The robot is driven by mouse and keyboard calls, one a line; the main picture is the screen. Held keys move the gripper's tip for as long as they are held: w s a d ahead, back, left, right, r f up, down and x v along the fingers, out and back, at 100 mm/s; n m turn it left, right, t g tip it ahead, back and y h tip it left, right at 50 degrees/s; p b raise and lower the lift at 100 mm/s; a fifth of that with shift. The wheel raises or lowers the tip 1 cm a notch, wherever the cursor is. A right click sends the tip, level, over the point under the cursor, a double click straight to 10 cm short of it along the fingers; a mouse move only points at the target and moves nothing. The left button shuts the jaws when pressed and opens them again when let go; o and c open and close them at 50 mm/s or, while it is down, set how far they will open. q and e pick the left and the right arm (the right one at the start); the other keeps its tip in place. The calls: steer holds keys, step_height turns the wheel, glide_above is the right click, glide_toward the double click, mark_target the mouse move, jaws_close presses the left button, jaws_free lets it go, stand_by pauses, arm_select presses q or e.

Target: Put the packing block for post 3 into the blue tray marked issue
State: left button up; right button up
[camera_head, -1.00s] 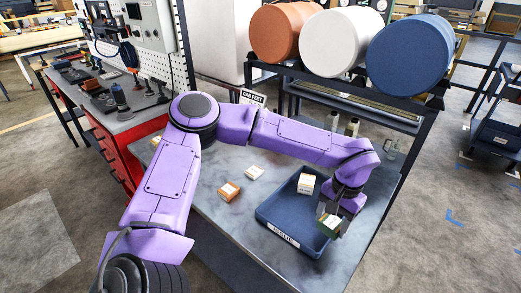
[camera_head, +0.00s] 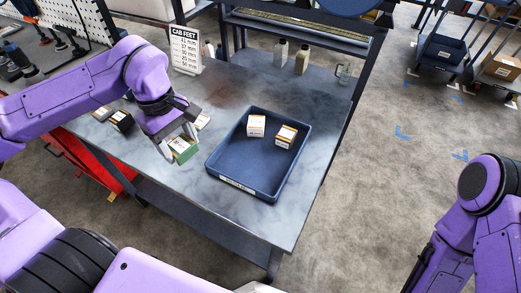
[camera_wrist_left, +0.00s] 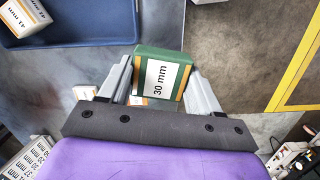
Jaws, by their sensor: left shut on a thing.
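My left gripper (camera_head: 180,143) is shut on a green block (camera_head: 183,151) with a white label. In the left wrist view the label on the green block (camera_wrist_left: 162,75) reads 30 mm. The gripper holds it over the table left of the blue tray (camera_head: 233,182); I cannot tell how high. The tray has a front label too small to read now. My right gripper is out of view.
A dark block (camera_head: 121,121) and a grey-brown block (camera_head: 101,113) lie at the table's left. A pale block (camera_head: 203,121) is partly hidden beside my gripper. Bottles (camera_head: 302,58) stand behind the tray. The table front (camera_head: 265,222) is clear.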

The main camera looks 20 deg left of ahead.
arm_select(q)
steer(key=shift+s+d+r+n, duration=0.1)
steer(key=shift+s+d+n, duration=0.25)
steer(key=shift+s+n, duration=0.2)
steer(key=shift+s+d+r+n, duration=0.1)
steer(key=shift+s+d+n, duration=0.25)
steer(key=shift+s+n, duration=0.15)
steer(key=shift+d, duration=0.2)
steer(key=w+d+f, duration=0.4)
steer(key=w+f, duration=0.1)
steer(key=w, duration=0.3)
glide_above(236, 160)
steer(key=s, duration=0.1)
steer(key=f, duration=0.3)
steer(key=shift+a+f, duration=0.3)
steer(key=shift+a, duration=0.1)
steer(key=shift+w+d+f, duration=0.1)
steer(key=shift+w+f, duration=0.15)
steer(key=shift+w+d+f, duration=0.1)
steer(key=shift+w+f, duration=0.05)
steer(key=shift+f, duration=0.85)
steer(key=shift+w+d+f, duration=0.1)
steer(key=shift+w+f, duration=0.05)
steer(key=shift+f, duration=0.8)
steer(key=o, duration=1.2)
steer(key=shift+f, duration=0.15)
